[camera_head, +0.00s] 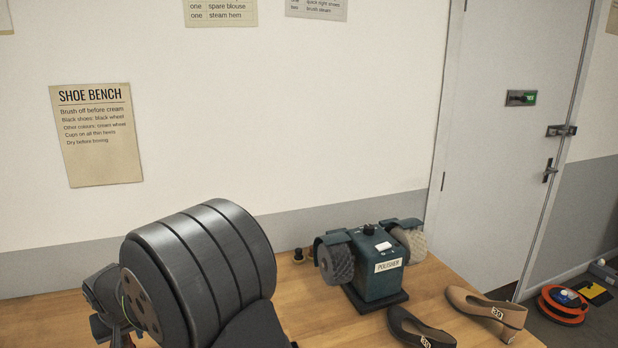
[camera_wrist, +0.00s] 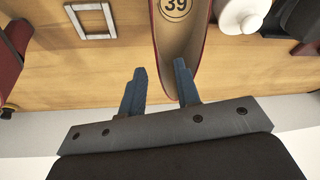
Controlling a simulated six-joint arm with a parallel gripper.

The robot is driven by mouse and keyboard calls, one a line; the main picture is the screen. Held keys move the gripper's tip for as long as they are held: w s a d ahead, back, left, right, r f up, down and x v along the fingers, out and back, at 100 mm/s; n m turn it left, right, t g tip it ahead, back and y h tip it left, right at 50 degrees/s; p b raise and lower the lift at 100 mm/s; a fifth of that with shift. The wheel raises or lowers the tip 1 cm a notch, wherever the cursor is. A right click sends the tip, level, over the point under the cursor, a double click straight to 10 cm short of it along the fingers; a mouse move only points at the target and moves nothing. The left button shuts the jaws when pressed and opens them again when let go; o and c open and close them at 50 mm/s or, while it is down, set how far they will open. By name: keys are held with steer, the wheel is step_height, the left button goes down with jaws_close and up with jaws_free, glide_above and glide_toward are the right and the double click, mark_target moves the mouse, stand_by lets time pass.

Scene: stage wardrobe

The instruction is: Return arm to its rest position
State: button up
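My gripper (camera_wrist: 160,68) shows in the wrist view with its two blue fingers apart and nothing visibly held between them. A shoe with a dark red rim, a pale inside and the number 39 (camera_wrist: 175,8) lies beyond the fingers. The right fingertip overlaps the shoe in the picture; the left fingertip is beside it. I cannot tell the height between fingers and shoe. In the head view my dark arm fills the lower left, and the fingers cannot be made out there.
The wooden bench (camera_head: 440,324) carries a green polisher (camera_head: 378,272), a black shoe (camera_head: 418,330) and a tan shoe (camera_head: 485,308) at the right. In the wrist view a metal frame (camera_wrist: 72,36) and a white roll (camera_wrist: 240,12) lie near the shoe. A door (camera_head: 500,150) stands behind.

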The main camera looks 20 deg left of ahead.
steer(key=shift+x, duration=1)
step_height(320, 180, up, 3)
steer(key=shift+w+r, duration=0.1)
steer(key=shift+r, duration=0.15)
steer(key=shift+w+d+f, duration=0.1)
steer(key=shift+w+d, duration=0.2)
steer(key=shift+d, duration=0.05)
